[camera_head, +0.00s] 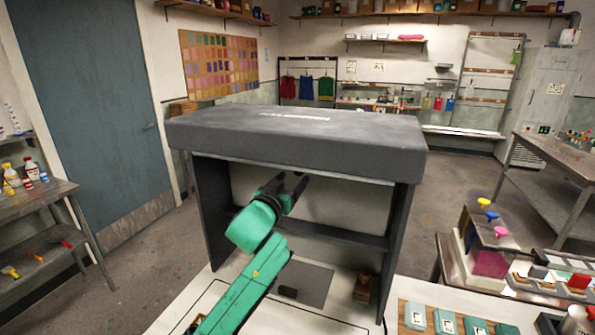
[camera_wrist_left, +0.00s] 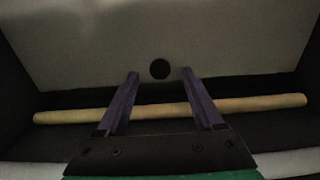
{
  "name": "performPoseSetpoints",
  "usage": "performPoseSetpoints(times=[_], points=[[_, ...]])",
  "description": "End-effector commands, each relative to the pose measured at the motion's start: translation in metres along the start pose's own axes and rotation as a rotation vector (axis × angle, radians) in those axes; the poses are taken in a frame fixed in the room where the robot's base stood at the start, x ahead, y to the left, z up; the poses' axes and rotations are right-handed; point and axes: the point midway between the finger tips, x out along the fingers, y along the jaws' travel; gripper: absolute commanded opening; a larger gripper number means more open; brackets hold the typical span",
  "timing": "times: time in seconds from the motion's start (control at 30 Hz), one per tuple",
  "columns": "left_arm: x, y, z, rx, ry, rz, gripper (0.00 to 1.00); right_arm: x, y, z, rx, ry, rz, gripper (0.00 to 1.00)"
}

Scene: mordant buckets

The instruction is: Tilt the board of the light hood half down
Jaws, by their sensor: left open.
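The light hood (camera_head: 300,150) is a dark grey box top on two side walls, standing on a white table. Its board (camera_head: 345,205) shows as a pale panel inside the opening. In the left wrist view the board (camera_wrist_left: 90,60) fills the upper part and carries a round black spot (camera_wrist_left: 160,69). A pale wooden rod (camera_wrist_left: 265,103) runs across below it. My left gripper (camera_head: 292,182) reaches into the hood under its top. In the left wrist view its purple fingers (camera_wrist_left: 160,73) are apart, one on each side of the black spot, with nothing between them. Contact with the board cannot be told.
A grey mat (camera_head: 316,283) and a small brown block (camera_head: 364,288) lie on the table below the hood. Teal tiles (camera_head: 445,321) lie at the front right. The hood's side walls and low top closely surround my left arm's reach.

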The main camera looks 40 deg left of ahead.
Motion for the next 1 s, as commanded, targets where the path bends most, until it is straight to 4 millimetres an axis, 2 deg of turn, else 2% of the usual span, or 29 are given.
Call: performPoseSetpoints(times=[0.03, 0.1, 0.2, 0.5, 0.53, 0.67, 0.7, 1.0], points=[[0.012, 0.0, -0.007, 0.0, 0.001, -0.002, 0.69, -0.01, 0.001, -0.009, 0.0, 0.013, 0.001, 0.5], [0.025, -0.001, -0.005, -0.001, 0.0, -0.002, 0.69, -0.014, 0.001, -0.015, 0.0, 0.023, 0.002, 0.5], [0.038, 0.0, -0.003, -0.002, 0.001, -0.001, 0.69, -0.017, 0.0, -0.014, 0.001, 0.022, 0.0, 0.5], [0.044, 0.0, 0.0, 0.0, 0.001, 0.0, 0.69, -0.017, -0.006, -0.004, 0.003, 0.006, -0.009, 0.5], [0.044, 0.0, 0.0, 0.0, 0.001, 0.0, 0.65, -0.016, -0.006, -0.004, 0.003, 0.006, -0.009, 0.5], [0.044, 0.0, 0.0, 0.0, 0.001, 0.0, 0.15, -0.016, -0.007, -0.004, 0.002, 0.005, -0.01, 0.5], [0.044, 0.0, 0.0, 0.0, 0.001, 0.0, 0.0, -0.016, -0.007, -0.004, 0.002, 0.005, -0.01, 0.5], [0.044, 0.0, 0.0, 0.0, 0.001, 0.0, 0.0, -0.016, -0.006, -0.004, 0.001, 0.005, -0.009, 0.5]])
